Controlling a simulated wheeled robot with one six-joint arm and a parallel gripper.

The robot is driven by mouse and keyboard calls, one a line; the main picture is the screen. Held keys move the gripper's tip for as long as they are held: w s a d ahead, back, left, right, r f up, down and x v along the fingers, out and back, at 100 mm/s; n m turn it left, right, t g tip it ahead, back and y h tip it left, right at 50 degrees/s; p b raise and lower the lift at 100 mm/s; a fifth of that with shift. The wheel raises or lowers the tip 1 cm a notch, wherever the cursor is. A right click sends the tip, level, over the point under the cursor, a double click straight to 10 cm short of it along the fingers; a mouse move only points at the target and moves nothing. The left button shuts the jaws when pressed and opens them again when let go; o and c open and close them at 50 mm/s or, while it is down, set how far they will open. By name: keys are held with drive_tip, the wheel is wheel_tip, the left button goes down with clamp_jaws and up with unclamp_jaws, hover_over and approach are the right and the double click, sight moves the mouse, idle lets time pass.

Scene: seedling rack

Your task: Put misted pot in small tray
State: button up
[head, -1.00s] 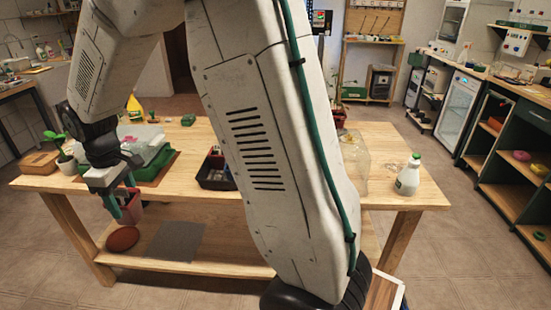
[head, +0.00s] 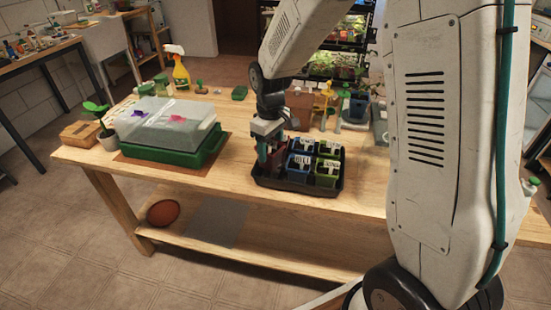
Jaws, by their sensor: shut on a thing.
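My gripper (head: 267,155), with teal fingers, points down at the left back part of a small black tray (head: 297,189). It is shut on a reddish pot (head: 277,161), which is mostly hidden by the fingers. I cannot tell whether the pot touches the tray floor or hangs just above it. Several blue and green pots with white labels, such as a blue pot (head: 300,168) and a green pot (head: 327,174), stand in the tray to the right of the held pot. Mist on the pot is too small to make out.
A green propagator with a clear lid (head: 172,127) stands left on the wooden table (head: 215,180). A yellow spray bottle (head: 180,75), a potted seedling (head: 105,133) and a wooden box (head: 82,132) are nearby. My arm hides the table's right part.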

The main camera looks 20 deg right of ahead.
sight(271, 149)
drive_tip(key=shift+f, duration=2.1)
drive_tip(key=o, duration=0.9)
drive_tip(key=shift+f, duration=0.15)
drive_tip(key=shift+c, duration=0.2)
wheel_tip(271, 149, up, 12)
drive_tip(key=shift+r, duration=0.25)
drive_tip(key=s+d+r+m, duration=0.25)
drive_tip(key=s+r, duration=0.55)
drive_tip(key=s, duration=0.4)
drive_tip(key=s+r+m+t, duration=0.1)
drive_tip(key=s+m, duration=0.2)
drive_tip(key=s, duration=1.5)
drive_tip(key=shift+d+r+m, duration=0.15)
drive_tip(key=shift+r+m, duration=0.2)
